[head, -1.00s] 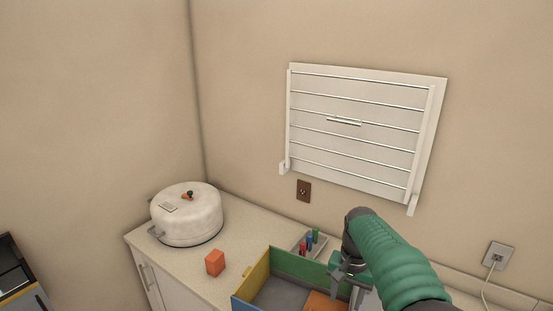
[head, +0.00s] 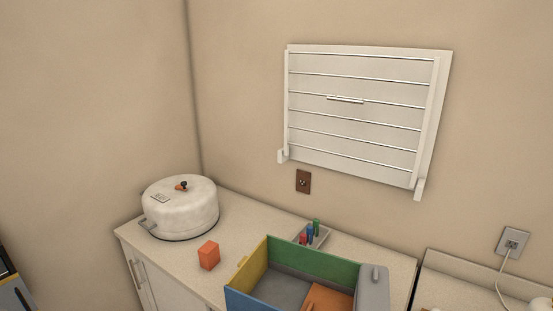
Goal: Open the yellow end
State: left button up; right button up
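A box with coloured walls stands on the counter at the bottom of the head view. Its yellow end (head: 249,264) is the left wall and stands upright. The green wall (head: 311,262) is at the back and the blue wall (head: 250,302) is at the front. The right end (head: 373,289) is grey. Inside are a grey floor and an orange panel (head: 328,298). The box's lower front is cut off by the frame edge. Neither of my grippers is in view.
An orange block (head: 208,255) stands left of the box, near the yellow end. A round white pot (head: 180,210) is farther left. A small tray (head: 311,236) with coloured pegs is behind the box. A white rack (head: 357,118) hangs on the wall above.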

aim_at(251, 268)
jog(key=i+j+z, duration=0.25)
jog(key=j+z, duration=0.15)
jog(key=j, duration=0.4)
jog(key=i+j+z, duration=0.15)
jog(key=j+z, duration=0.2)
jog(key=j, duration=0.45)
jog(key=j+z, duration=0.4)
jog(key=j, duration=0.45)
